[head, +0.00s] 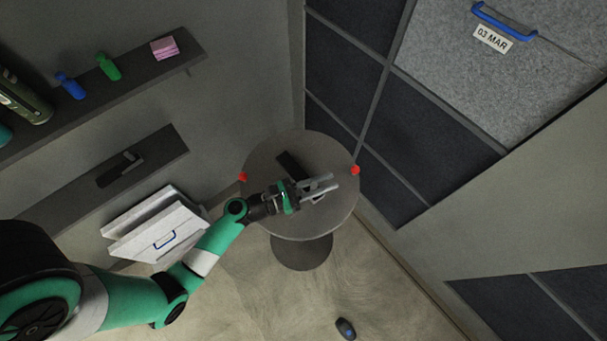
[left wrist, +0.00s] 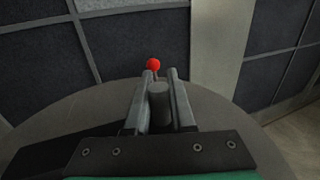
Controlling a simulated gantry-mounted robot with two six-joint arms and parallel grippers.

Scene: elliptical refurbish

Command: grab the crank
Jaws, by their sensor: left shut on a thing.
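My left gripper (head: 333,184) reaches over the small round table from the left. Its two grey fingers are shut on the crank, whose upright grey cylinder (left wrist: 160,103) stands between them in the left wrist view. In the head view a dark flat bar (head: 289,163), which looks like part of the crank, shows behind the gripper on the table top. The gripper hides where the bar and the cylinder join. My right gripper is in neither view.
The round table (head: 268,220) has red balls at its left edge (head: 243,177) and right edge (head: 355,170). Dark wall panels (head: 430,140) stand close behind it. Shelves (head: 140,75) with bottles are at left, white boxes (head: 160,228) below. A dark object (head: 345,328) lies on the floor.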

